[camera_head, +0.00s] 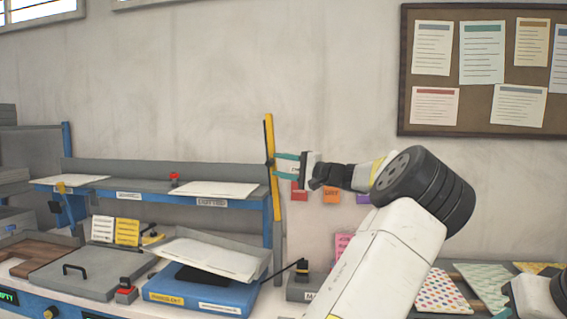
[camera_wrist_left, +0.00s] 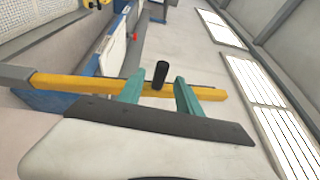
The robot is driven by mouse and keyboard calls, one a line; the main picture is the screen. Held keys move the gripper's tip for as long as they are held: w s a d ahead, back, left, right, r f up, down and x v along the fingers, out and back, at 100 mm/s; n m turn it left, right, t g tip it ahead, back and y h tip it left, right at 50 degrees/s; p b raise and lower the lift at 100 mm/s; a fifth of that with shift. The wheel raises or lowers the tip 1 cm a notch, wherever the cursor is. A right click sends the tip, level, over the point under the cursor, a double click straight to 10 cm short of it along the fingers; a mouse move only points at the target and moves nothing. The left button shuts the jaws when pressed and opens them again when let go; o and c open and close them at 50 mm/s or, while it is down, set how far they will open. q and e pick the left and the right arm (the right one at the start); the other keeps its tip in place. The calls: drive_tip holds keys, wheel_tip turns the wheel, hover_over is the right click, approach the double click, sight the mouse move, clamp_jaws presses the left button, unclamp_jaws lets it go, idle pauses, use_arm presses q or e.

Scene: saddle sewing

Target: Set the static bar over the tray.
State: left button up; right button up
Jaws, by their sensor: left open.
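The static bar is a long yellow bar (camera_head: 271,150) with a black knob, standing nearly upright at the right end of the blue shelf. In the left wrist view the yellow bar (camera_wrist_left: 75,84) crosses the picture, with its black knob (camera_wrist_left: 161,74) between my teal fingers. My left gripper (camera_head: 280,167) is open at the bar, with its fingers on either side of the knob; it also shows in the left wrist view (camera_wrist_left: 157,92). I cannot tell whether the fingers touch it. A grey tray (camera_head: 262,269) with a pale sheet sits tilted on a blue base. My right gripper is out of view.
The blue shelf (camera_head: 150,199) carries pale sheets and a small red-topped item. A grey lidded box (camera_head: 85,271) stands left of the tray's blue base (camera_head: 205,296). A cork board (camera_head: 480,115) hangs on the wall. Patterned sheets (camera_head: 443,291) lie at the right.

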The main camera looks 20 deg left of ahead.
sight(270, 170)
use_arm(q)
drive_tip(key=w+a, duration=0.1)
drive_tip(key=a, duration=0.6)
drive_tip(key=shift+w+a+r, duration=0.15)
drive_tip(key=shift+a+r, duration=0.1)
clamp_jaws()
idle(1.2)
